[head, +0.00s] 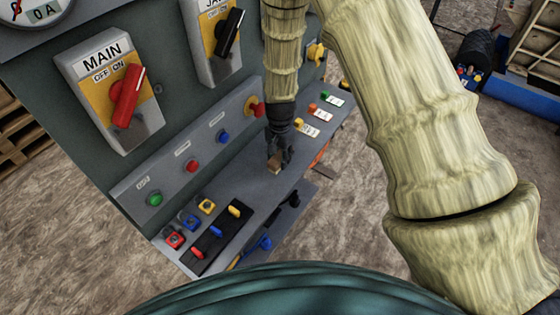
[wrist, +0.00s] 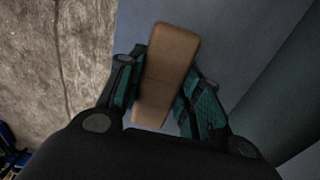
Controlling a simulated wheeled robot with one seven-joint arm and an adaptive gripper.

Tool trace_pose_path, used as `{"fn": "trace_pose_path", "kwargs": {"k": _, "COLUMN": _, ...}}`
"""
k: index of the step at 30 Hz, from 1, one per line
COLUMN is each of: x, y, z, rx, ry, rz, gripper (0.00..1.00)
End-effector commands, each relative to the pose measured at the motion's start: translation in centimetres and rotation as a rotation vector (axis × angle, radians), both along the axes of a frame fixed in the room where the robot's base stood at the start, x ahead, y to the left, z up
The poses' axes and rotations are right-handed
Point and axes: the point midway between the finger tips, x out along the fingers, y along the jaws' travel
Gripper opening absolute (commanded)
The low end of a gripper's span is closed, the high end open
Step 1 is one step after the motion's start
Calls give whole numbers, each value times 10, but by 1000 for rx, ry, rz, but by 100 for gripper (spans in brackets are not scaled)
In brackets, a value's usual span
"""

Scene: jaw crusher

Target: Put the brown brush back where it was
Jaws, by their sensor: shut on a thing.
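The brown brush (wrist: 168,65) shows in the wrist view as a plain brown block between my two fingers. My gripper (wrist: 160,92) is shut on it, a finger on each side. In the head view my gripper (head: 279,155) points down over the grey ledge (head: 262,191) of the control panel, with the brush (head: 274,163) small at its fingertips. I cannot tell whether the brush touches the ledge. Its underside is hidden.
A black strip with coloured levers (head: 216,236) and several small coloured switches (head: 190,219) sit left of my gripper. Labelled buttons (head: 312,109) lie beyond it to the right. The upright panel with the red MAIN switch (head: 127,96) stands behind. The ledge between is bare.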

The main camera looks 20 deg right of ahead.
Motion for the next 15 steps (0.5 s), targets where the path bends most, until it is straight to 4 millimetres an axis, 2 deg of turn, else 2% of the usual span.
{"fn": "trace_pose_path", "kwargs": {"k": 15, "x": -1, "y": 0, "z": -34, "rx": 0, "ry": 1, "rz": 0, "gripper": 16}}
